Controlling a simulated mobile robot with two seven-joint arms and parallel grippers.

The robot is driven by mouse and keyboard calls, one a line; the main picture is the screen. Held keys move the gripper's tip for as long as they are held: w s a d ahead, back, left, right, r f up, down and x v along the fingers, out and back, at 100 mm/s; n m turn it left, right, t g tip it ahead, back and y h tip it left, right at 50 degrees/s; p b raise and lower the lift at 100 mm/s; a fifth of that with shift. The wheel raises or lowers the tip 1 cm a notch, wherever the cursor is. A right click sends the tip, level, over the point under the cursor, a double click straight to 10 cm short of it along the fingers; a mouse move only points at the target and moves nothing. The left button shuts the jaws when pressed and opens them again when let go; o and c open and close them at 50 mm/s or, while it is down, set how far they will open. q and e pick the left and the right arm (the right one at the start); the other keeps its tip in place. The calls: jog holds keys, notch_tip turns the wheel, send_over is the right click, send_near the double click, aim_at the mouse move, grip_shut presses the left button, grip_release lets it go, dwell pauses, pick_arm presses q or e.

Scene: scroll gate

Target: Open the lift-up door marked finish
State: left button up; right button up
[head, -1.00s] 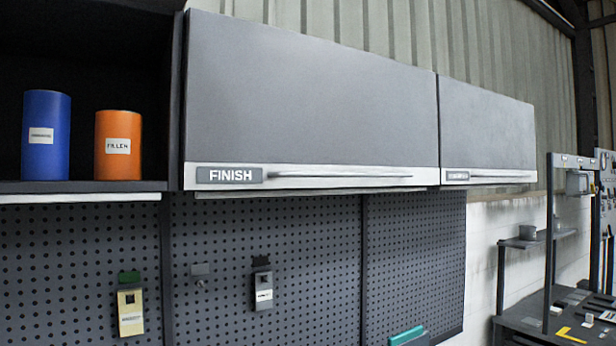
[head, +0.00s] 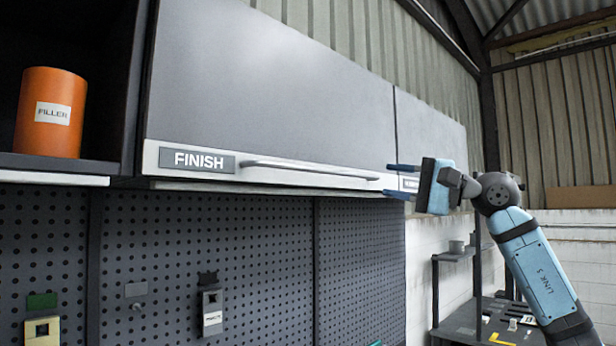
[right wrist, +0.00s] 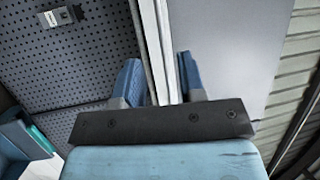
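The lift-up door marked FINISH (head: 270,80) is a grey wall-cabinet panel and hangs shut. A pale strip along its bottom carries the FINISH label (head: 204,161) and a long bar handle (head: 310,169). My right gripper (head: 392,181) is open, its blue fingers pointing left near the handle's right end. In the right wrist view, the fingers (right wrist: 158,75) stand apart, with the pale strip (right wrist: 158,40) showing between and beyond them. I cannot tell whether they touch it.
A second grey door (head: 432,130) adjoins on the right, partly behind my gripper. An orange FILLER can (head: 50,112) stands on the open shelf (head: 50,172) at left. Pegboard (head: 255,260) with small hung items lies below. A workbench (head: 470,325) stands at the lower right.

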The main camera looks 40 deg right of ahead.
aim_at(332, 172)
jog(key=p+x, duration=0.6)
jog(key=x, duration=0.6)
jog(key=shift+a+r+p, duration=0.1)
jog(key=shift+r+p, duration=0.1)
jog(key=shift+p, duration=0.2)
jog(key=shift+w+a, duration=0.25)
jog(key=shift+w, duration=0.2)
grip_shut()
